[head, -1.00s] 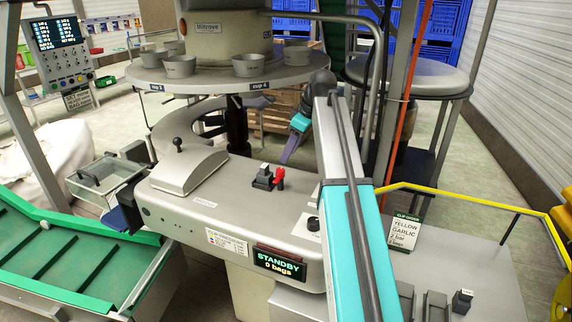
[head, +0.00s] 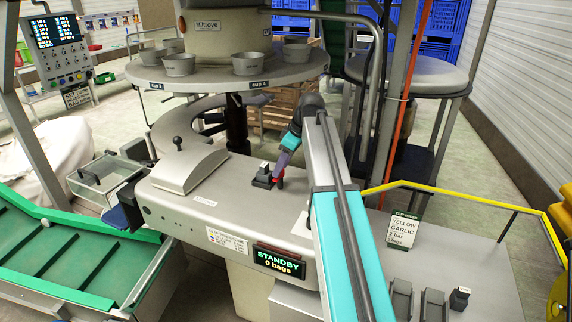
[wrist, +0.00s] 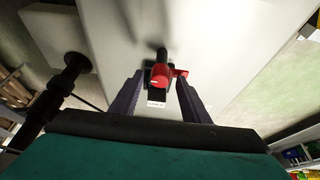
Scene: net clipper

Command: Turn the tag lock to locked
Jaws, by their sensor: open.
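The tag lock shows as a small red handle (head: 277,184) on top of the grey clipper machine (head: 225,203), just right of a black block. In the wrist view the red handle (wrist: 161,76) has a rounded red part and a short red arm pointing right. My gripper (head: 281,174) reaches down over it from behind. In the wrist view my gripper (wrist: 159,80) is open, with one dark finger on each side of the handle. I cannot tell whether either finger touches it. The wording near the lock is too small to read.
The black block (head: 262,180) stands close to the left of the lock. A grey cover with a black knob (head: 178,144) is further left. The round cup table (head: 215,80) stands behind. A display (head: 279,261) on the machine front reads STANDBY, 0 bags.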

